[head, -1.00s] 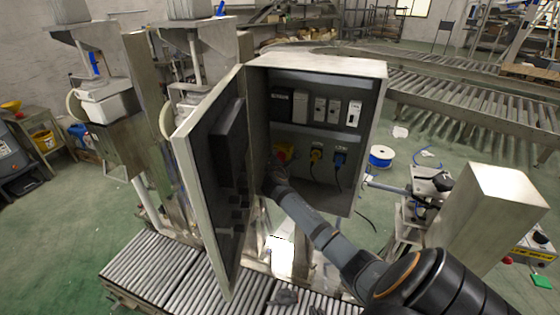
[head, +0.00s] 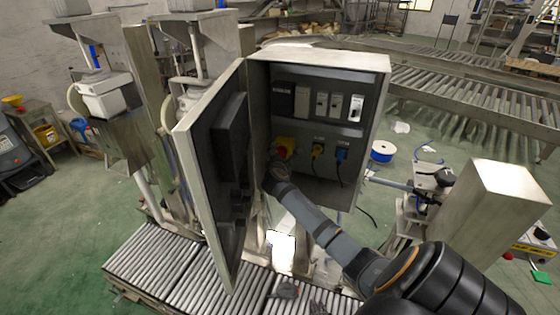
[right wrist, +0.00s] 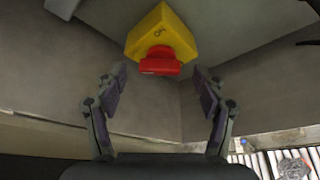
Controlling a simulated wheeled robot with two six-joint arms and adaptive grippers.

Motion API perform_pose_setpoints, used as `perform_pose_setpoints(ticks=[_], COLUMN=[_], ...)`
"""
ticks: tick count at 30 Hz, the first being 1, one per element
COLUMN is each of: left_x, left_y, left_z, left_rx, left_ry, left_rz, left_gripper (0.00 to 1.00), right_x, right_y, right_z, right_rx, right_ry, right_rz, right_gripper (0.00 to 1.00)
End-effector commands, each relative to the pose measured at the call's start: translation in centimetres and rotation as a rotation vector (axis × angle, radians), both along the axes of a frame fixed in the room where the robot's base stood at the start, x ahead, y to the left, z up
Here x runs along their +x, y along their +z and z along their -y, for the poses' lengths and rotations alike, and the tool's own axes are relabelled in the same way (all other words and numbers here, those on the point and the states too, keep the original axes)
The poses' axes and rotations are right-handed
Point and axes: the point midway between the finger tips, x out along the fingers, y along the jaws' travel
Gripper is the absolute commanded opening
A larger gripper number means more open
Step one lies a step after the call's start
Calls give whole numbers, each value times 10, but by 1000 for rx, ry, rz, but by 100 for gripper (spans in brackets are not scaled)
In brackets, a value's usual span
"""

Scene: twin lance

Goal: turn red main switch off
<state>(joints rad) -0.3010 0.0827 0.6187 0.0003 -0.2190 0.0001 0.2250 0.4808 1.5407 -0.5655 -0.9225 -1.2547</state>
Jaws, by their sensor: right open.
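The red main switch (right wrist: 160,62) sits on a yellow base (right wrist: 160,32) in the right wrist view. In the head view the yellow base (head: 286,145) shows low on the left inside the open cabinet (head: 318,62), partly behind my right gripper. My right gripper (right wrist: 157,90) is open and empty. Its two fingers stand to the left and right of the red knob, a little short of it, with gaps on both sides. In the head view my right gripper (head: 272,172) reaches into the cabinet and its fingers are hard to make out. My left gripper is not in view.
The cabinet door (head: 212,180) stands open at the left, close to my right gripper. A yellow plug (head: 318,150) and a blue plug (head: 341,155) with hanging cables are right of the switch. Several breakers (head: 321,105) sit above. A roller conveyor (head: 165,262) lies below.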

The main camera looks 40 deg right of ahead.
Motion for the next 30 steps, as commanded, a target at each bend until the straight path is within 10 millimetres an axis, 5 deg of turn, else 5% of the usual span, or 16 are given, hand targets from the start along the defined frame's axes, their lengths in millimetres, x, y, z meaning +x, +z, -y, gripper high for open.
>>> perform_pose_setpoints(ticks=[12, 30], left_x=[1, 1], left_y=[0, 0], left_z=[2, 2], left_rx=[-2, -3], left_ry=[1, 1], left_rz=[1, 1], left_gripper=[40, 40], right_x=[-61, -70], right_y=[24, 29], right_z=[-65, -74], right_rx=[2, 1], right_ry=[3, 0], right_rz=[0, -1], right_gripper=[71, 71])
